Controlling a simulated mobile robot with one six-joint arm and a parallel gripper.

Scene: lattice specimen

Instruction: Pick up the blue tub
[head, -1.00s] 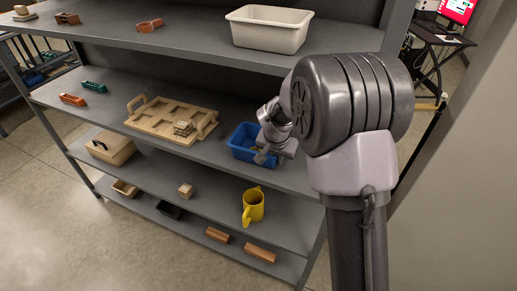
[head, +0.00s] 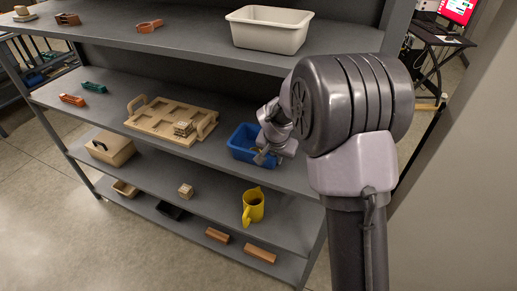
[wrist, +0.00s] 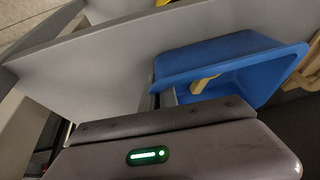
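The blue tub (head: 242,143) stands on the second shelf from the top, near its right end, in the head view. My gripper (head: 265,153) is at the tub's right side, by the near wall. In the wrist view the tub (wrist: 225,55) lies just beyond my gripper (wrist: 172,98), with its wall and open inside showing. A small pale piece shows inside the tub; I cannot tell whether it is a finger of mine. The fingers are mostly hidden, so I cannot tell whether they are shut on the tub wall.
A tan wooden tray (head: 160,118) with a small lattice block (head: 184,129) is left of the tub on the same shelf. A white bin (head: 268,30) stands on the shelf above. A yellow mug (head: 253,206) stands on the shelf below.

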